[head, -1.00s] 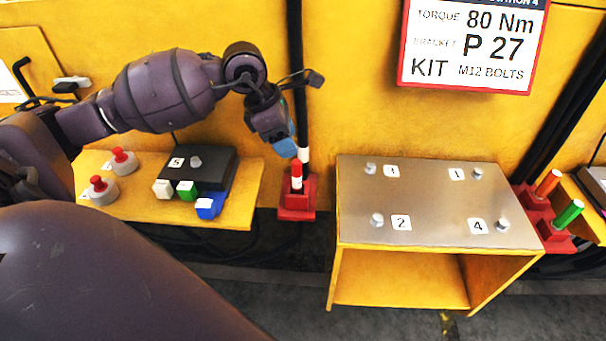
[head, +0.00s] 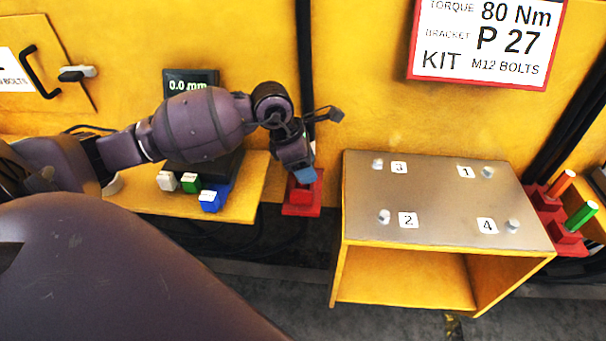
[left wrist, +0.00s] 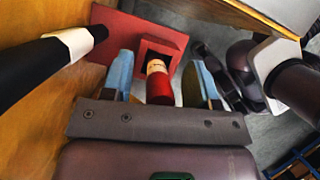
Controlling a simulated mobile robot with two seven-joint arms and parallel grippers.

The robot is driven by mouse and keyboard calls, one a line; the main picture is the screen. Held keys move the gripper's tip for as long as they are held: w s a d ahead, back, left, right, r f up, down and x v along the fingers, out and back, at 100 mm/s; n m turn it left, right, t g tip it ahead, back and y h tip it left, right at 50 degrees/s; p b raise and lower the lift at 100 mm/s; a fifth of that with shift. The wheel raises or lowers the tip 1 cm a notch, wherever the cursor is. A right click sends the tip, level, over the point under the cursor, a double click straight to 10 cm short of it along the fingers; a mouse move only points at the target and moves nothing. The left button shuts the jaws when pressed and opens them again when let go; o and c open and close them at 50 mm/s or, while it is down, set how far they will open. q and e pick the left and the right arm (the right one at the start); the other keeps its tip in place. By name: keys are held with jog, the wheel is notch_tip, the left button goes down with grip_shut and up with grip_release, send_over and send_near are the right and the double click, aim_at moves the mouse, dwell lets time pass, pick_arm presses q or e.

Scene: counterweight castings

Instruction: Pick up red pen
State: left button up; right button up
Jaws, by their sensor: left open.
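The red pen (left wrist: 159,86) shows in the left wrist view, a red cylinder with a pale band, at the dark square socket of a red holder (left wrist: 112,28). The holder (head: 301,208) also shows in the head view, left of the metal-topped stand. There the pen is hidden behind my left gripper (head: 304,176), which is over the holder. In the left wrist view my left gripper (left wrist: 161,78) is open, its blue fingertips on either side of the pen with gaps visible.
A black pole (head: 306,70) with a white band (left wrist: 72,44) rises close beside the holder. The metal-topped stand (head: 440,230) is to the right, the yellow shelf (head: 150,205) with coloured blocks to the left. Orange (head: 562,184) and green (head: 581,216) pens stand at far right.

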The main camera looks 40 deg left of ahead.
pick_arm(q)
jog(key=c, duration=0.8)
jog(key=shift+c, duration=1)
pick_arm(e)
jog(key=shift+s+d+f, duration=0.15)
jog(key=shift+s, duration=0.2)
